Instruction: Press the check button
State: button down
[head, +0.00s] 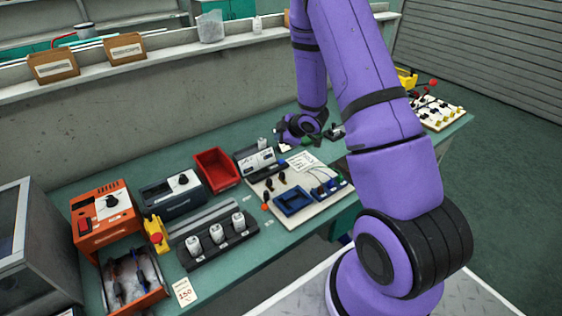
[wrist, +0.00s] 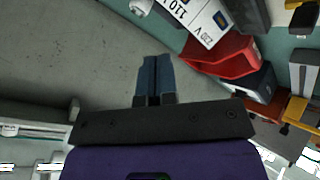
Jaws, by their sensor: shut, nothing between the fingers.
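I cannot make out for certain which part is the check button; no label for it is readable. A box with a white front panel (head: 257,160) stands at the back of the bench, and it also shows in the wrist view (wrist: 203,18) with printed marks. A small white round thing (wrist: 141,6) lies at that view's top edge, partly cut off. My gripper (wrist: 155,65) is shut and empty, its dark blue fingers together in front of the grey wall. In the head view my gripper's fingertips are too small to place, near that box, and my arm hides part of the bench.
A red bin (head: 216,170) stands left of the white-panel box. A board with a blue tray (head: 292,201) lies in front. Further left are a dark blue unit (head: 172,192), an orange unit (head: 103,214) and a yellow box with a red button (head: 156,233). A wall stands behind.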

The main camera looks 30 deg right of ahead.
aim_at(281, 162)
jog(key=shift+f, duration=3.6)
jog(key=shift+f, duration=0.1)
jog(key=shift+f, duration=0.3)
jog(key=shift+f, duration=0.45)
jog(key=shift+r, duration=0.85)
jog(key=shift+r, duration=2.55)
